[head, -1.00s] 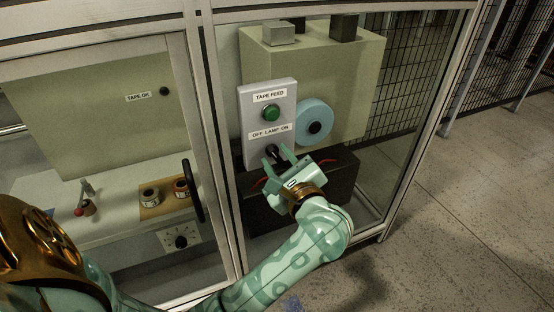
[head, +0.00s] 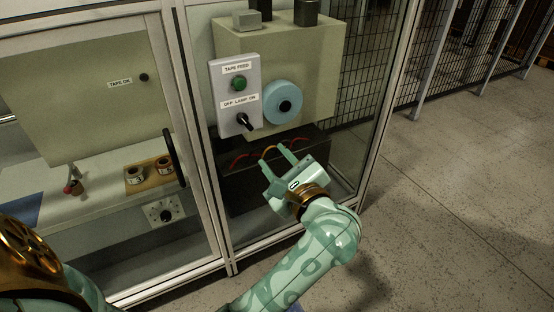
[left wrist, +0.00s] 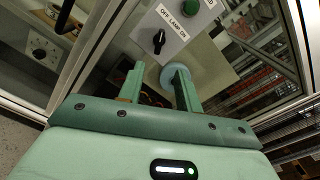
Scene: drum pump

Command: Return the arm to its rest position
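My left gripper (head: 277,162) is open and empty, in front of the glazed cabinet. It is below and right of the grey switch panel, apart from it. The panel (head: 237,110) carries a green TAPE FEED button (head: 239,83) and a black rotary knob (head: 245,121) under the label OFF LAMP ON. In the left wrist view the two fingers (left wrist: 157,82) stand apart with nothing between them. The knob (left wrist: 158,42) shows beyond them. My left arm (head: 310,255) reaches in from the bottom. My right gripper is not in view.
The cabinet frame post (head: 203,140) and glass stand close to the arm. A blue tape roll (head: 283,102) and a dark box with red cables (head: 240,185) are near the gripper. A door handle (head: 175,158) sticks out at left. Open floor (head: 450,220) lies at right.

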